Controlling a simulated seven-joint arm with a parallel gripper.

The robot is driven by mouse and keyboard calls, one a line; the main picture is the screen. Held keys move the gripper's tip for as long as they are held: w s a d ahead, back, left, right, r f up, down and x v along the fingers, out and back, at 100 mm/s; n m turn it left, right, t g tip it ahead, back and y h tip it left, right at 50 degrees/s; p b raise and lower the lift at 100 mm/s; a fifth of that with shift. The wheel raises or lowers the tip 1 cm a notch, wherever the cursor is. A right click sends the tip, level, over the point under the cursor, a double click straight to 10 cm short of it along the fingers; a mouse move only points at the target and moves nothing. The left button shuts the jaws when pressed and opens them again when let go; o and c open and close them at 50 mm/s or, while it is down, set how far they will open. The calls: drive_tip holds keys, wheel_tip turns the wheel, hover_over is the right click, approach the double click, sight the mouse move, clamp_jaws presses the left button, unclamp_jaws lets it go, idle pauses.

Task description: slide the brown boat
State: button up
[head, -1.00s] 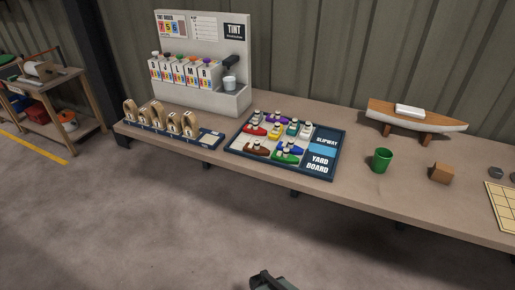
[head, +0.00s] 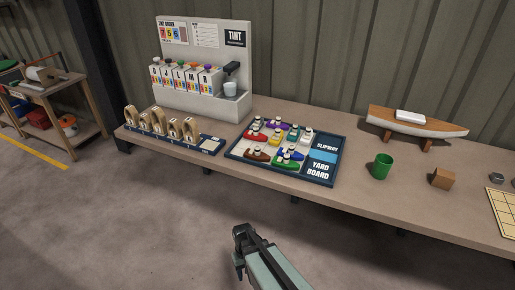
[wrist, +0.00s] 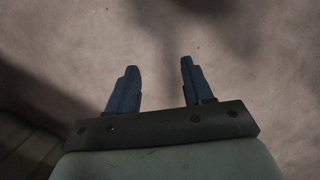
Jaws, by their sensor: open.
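The brown boat (head: 257,155) sits at the front left of the yard board (head: 236,155), a dark-framed tray on the bench. Red, purple, yellow, teal, white, blue and green boats crowd the board around it. The slipway strip (head: 322,158) is at the board's right side. My gripper (head: 240,262) is in front of the bench, below its front edge and apart from the board. In the wrist view, my gripper (wrist: 160,85) has its two blue fingers spread with nothing between them. The boats are not in the wrist view.
A rack of wooden pieces (head: 178,140) and a tint dispenser (head: 205,75) stand left of and behind the board. A green cup (head: 381,167), a wooden block (head: 443,179) and a model hull (head: 415,124) stand to the right. The floor in front is clear.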

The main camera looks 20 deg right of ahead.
drive_tip(key=w+a+r+t, duration=0.2)
drive_tip(key=w+r+t, duration=0.4)
drive_tip(key=w+r, duration=2.25)
drive_tip(key=t, duration=0.1)
approach(257, 147)
drive_tip(key=x, duration=1)
drive_tip(key=shift+d, duration=0.15)
drive_tip(key=shift+c, duration=0.5)
clamp_jaws()
